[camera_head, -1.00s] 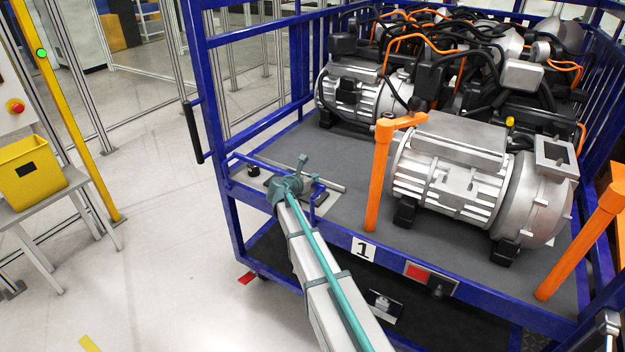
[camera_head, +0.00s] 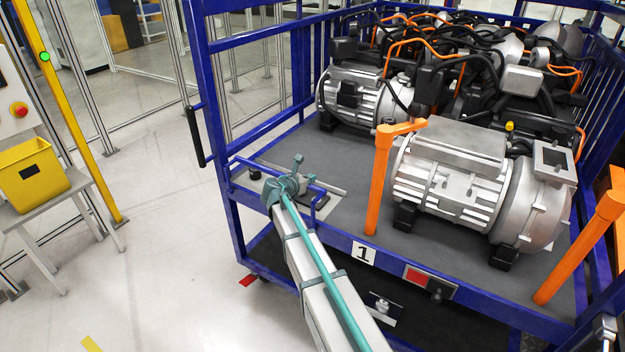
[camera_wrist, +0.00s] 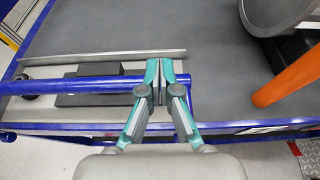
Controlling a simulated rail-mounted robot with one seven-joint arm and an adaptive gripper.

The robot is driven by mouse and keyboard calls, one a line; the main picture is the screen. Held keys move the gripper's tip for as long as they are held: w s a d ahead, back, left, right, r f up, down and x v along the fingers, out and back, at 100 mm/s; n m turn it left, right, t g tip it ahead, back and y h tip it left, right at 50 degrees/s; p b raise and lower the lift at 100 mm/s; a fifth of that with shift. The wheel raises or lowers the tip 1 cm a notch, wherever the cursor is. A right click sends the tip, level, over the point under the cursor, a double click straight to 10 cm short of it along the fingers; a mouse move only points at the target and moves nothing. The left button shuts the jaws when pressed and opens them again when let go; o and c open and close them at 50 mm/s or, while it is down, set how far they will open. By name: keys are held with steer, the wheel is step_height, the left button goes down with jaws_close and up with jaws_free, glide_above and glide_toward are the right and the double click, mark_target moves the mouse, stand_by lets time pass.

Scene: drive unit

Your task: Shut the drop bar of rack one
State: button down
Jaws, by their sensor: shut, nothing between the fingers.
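Rack one is the blue cage cart with a "1" plate (camera_head: 364,252) on its front edge. A blue bar (camera_head: 248,163) that looks like its drop bar lies at the rack's front left corner. In the wrist view the blue bar (camera_wrist: 60,85) runs from the left and ends in a bend behind my fingers. My gripper (camera_head: 294,172) is over the bar's bent end. In the wrist view my gripper (camera_wrist: 160,78) has its teal fingers shut, with nothing held. They overlap the bar's end; I cannot tell whether they touch it.
A grey rod (camera_head: 325,184) lies beside the bar on the rack floor. An orange post (camera_head: 377,185) and a silver drive unit (camera_head: 445,185) stand to the right. Another orange post (camera_head: 580,250) is farther right. A yellow bin (camera_head: 33,172) stands left; the floor between is clear.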

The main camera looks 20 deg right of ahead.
step_height(320, 180, up, 9)
steer(key=b, duration=0.2)
steer(key=shift+r+b, duration=0.15)
steer(key=shift+b, duration=0.15)
steer(key=s+a+f+m+g+y, duration=0.2)
steer(key=s+f+m, duration=0.5)
steer(key=f, duration=0.5)
steer(key=s+a+f+m+g+y+b, duration=0.1)
steer(key=s+a+f+m+g+y, duration=0.15)
steer(key=s+f+m, duration=0.55)
steer(key=s+a+f+m+g+y, duration=0.2)
steer(key=s+f+m+g, duration=0.15)
steer(key=s+f, duration=0.85)
steer(key=s+a+f+m+g+y, duration=0.1)
steer(key=s+a+f+m+g, duration=0.1)
steer(key=s+f, duration=0.5)
steer(key=s+a+f+m+g+y+b, duration=0.1)
steer(key=s+f, duration=0.7)
steer(key=s, duration=1.1)
steer(key=s+a+f+m+g+y+b, duration=0.1)
steer(key=s+a+f+m+g+y, duration=0.1)
steer(key=s+f, duration=0.6)
steer(key=s+a+m+g, duration=0.1)
steer(key=s+m+g, duration=0.1)
steer(key=s, duration=0.4)
steer(key=shift+f+g, duration=0.2)
steer(key=shift+g, duration=0.1)
steer(key=shift+w+m, duration=0.15)
steer(key=shift+m, duration=0.2)
